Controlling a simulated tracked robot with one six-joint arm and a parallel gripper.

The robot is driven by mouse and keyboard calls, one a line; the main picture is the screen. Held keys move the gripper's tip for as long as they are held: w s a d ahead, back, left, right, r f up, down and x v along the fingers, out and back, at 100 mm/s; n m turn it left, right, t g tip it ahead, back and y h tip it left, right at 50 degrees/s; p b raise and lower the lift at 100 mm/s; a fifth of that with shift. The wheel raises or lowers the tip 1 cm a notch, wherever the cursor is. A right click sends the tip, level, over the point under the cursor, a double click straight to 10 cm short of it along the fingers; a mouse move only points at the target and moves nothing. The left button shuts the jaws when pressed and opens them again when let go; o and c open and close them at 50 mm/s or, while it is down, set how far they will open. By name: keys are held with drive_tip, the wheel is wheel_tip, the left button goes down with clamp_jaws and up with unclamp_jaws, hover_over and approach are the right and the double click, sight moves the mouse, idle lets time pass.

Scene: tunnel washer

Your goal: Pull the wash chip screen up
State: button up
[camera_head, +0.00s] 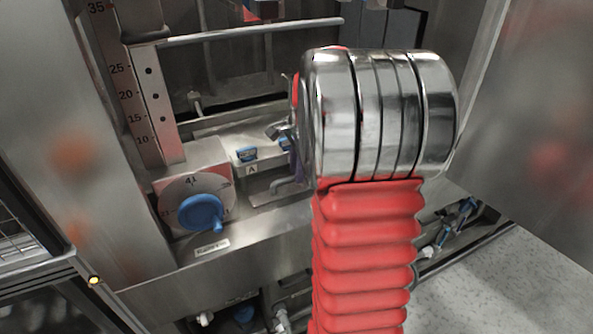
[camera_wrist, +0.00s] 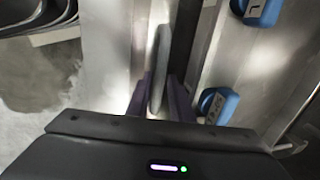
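In the wrist view a narrow, rounded grey metal piece (camera_wrist: 157,75), perhaps the grip of the wash chip screen, stands between the two purple fingers of my gripper (camera_wrist: 160,95). The fingers are apart, one on each side of it and very close. I cannot tell whether they press on it. In the head view my gripper (camera_head: 291,158) is mostly hidden behind my chrome wrist joint; only a bit of purple shows, above a bent metal handle (camera_head: 290,189) in the washer's recess. The screen's body cannot be made out clearly.
A blue knob (camera_head: 202,213) on a round dial and a numbered scale (camera_head: 137,95) are left of my arm. A horizontal rail (camera_head: 250,32) crosses above. Two blue knobs (camera_wrist: 217,104) (camera_wrist: 262,10) stand close right of my fingers.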

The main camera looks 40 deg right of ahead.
drive_tip(key=shift+f, duration=0.1)
drive_tip(key=shift+c, duration=0.2)
clamp_jaws()
drive_tip(key=shift+w, duration=0.1)
